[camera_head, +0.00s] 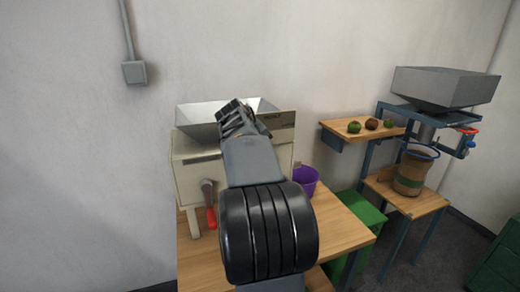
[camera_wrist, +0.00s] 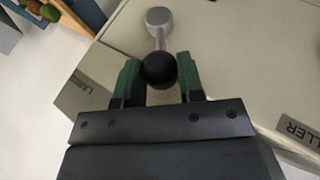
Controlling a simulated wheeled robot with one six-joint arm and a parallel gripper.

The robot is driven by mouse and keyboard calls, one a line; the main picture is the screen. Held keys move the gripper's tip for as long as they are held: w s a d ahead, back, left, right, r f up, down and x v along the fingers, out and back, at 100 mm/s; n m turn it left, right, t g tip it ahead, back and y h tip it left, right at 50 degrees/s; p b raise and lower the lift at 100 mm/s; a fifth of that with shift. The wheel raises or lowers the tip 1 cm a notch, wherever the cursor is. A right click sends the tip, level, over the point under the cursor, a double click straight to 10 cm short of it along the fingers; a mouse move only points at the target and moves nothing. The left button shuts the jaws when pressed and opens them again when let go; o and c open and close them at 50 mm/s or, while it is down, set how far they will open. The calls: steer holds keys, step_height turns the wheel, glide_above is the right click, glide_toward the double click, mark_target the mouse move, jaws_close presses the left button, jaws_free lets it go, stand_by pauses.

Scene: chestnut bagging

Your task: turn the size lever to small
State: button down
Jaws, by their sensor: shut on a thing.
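The size lever shows in the wrist view as a grey rod (camera_wrist: 158,36) running from a round grey hub (camera_wrist: 158,15) to a black ball knob (camera_wrist: 159,70). My gripper (camera_wrist: 157,62) has its green fingers on either side of the knob, shut on it.
The machine, with a metal hopper (camera_head: 195,111), stands on a wooden table (camera_head: 338,238). A red-handled tool (camera_head: 209,204) is at its front and a purple bucket (camera_head: 306,178) to its right. Further right are a small shelf (camera_head: 336,133) and a stand with another hopper (camera_head: 440,87).

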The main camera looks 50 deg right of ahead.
steer(key=c, duration=0.8)
jaws_free()
steer(key=shift+o, duration=0.2)
steer(key=shift+a, duration=0.1)
steer(key=p+v, duration=0.1)
steer(key=v, duration=1.2)
steer(key=shift+a+r, duration=0.2)
steer(key=shift+r, duration=0.15)
